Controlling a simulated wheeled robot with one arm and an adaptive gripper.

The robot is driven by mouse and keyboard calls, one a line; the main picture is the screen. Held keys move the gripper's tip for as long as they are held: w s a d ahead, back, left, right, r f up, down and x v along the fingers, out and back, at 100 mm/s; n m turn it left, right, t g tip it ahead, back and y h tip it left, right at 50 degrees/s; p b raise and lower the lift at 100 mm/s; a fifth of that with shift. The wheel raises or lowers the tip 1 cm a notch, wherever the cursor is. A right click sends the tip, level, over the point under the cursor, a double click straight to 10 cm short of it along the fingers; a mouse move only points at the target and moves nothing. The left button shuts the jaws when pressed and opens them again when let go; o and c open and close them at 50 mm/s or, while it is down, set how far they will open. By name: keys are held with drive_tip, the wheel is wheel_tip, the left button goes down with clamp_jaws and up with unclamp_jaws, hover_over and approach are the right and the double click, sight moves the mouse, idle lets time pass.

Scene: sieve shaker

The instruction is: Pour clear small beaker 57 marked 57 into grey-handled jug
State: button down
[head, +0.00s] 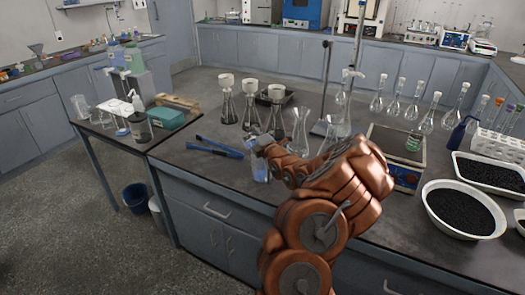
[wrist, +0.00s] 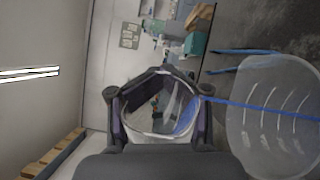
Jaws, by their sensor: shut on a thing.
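My gripper (head: 262,146) is above the front part of the bench. In the wrist view its fingers (wrist: 158,100) are shut on a clear small beaker (wrist: 160,118), between the two pads. The beaker also shows below the gripper in the head view (head: 260,170), with a bluish look. I cannot read a number on it. A clear jug-like vessel (head: 298,134) stands just right of the gripper, apart from the beaker. A large clear vessel with white marks (wrist: 275,118) fills the right of the wrist view. No grey handle can be made out; my arm hides part of this area.
Blue tongs (head: 213,147) lie left of the gripper. Several flasks with white funnels (head: 250,105) stand behind. A stand (head: 327,95), a balance-like device (head: 397,150) and a white bowl of black grains (head: 463,208) are to the right.

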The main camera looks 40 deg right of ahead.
drive_tip(key=shift+r+m+p, duration=0.1)
drive_tip(key=shift+m+p, duration=0.2)
idle(0.4)
drive_tip(key=shift+d+f+m+p, duration=0.2)
drive_tip(key=shift+f+m+p, duration=0.15)
drive_tip(key=shift+f+m, duration=0.4)
idle(1.3)
drive_tip(key=shift+r, duration=0.2)
drive_tip(key=n+b, duration=0.2)
drive_tip(key=b, duration=0.1)
drive_tip(key=shift+a+n, duration=0.15)
drive_tip(key=shift+n, duration=0.2)
drive_tip(key=shift+r, duration=0.25)
drive_tip(key=shift+f+n+b, duration=0.1)
drive_tip(key=shift+n+b, duration=0.25)
drive_tip(key=shift+n, duration=0.05)
